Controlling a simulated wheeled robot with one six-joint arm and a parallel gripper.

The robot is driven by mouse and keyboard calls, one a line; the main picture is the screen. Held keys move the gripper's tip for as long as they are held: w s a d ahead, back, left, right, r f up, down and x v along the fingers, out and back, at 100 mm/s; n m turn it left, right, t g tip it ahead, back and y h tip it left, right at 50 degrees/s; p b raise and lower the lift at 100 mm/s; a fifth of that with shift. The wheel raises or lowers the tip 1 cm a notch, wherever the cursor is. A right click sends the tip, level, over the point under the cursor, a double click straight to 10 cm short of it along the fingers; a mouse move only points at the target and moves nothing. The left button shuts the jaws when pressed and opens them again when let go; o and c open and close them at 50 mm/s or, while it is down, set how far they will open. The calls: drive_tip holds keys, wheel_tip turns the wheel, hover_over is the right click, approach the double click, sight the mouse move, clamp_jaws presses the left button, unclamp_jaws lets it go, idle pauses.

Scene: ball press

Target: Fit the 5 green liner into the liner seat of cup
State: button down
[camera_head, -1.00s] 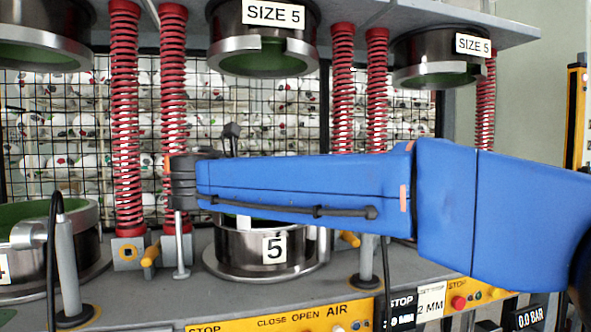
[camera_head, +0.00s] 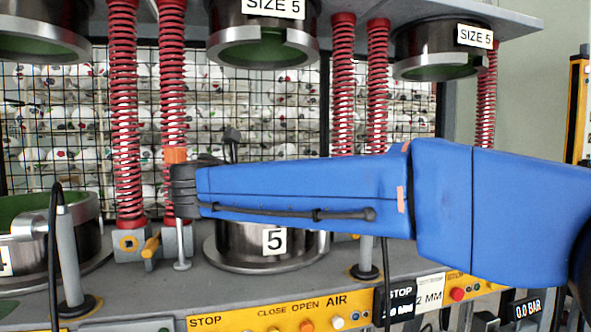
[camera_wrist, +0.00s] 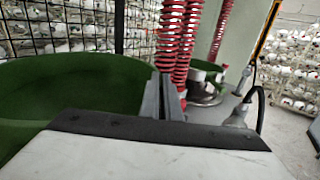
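A large green liner (camera_wrist: 75,95) fills the left of the wrist view, its curved wall and rim close to the camera. A dark grey finger of my gripper (camera_wrist: 166,98) stands at the liner's right edge. I cannot tell whether the fingers clamp its wall. In the head view the steel cup (camera_head: 262,242) with the label 5 stands on the press bed at the middle. My blue arm crosses in front of it and hides its upper rim and liner seat. My fingers and the liner are hidden there too.
Upper cups labelled SIZE 5 (camera_head: 262,50) hang above my arm. Red springs (camera_head: 124,110) stand either side of the cup. Another cup with a green inside (camera_head: 75,230) is at the left, beside a grey post (camera_head: 68,255). A yellow control panel (camera_head: 270,322) runs along the front.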

drive_tip(key=shift+f, duration=1.9)
drive_tip(key=c, duration=1.9)
unclamp_jaws()
drive_tip(key=shift+s+d+v, duration=0.1)
drive_tip(key=shift+v, duration=1.15)
drive_tip(key=shift+s+d+v, duration=0.1)
drive_tip(key=shift+d+v, duration=0.05)
drive_tip(key=shift+v, duration=1.05)
drive_tip(key=shift+s+d+v, duration=0.1)
drive_tip(key=shift+v, duration=1.15)
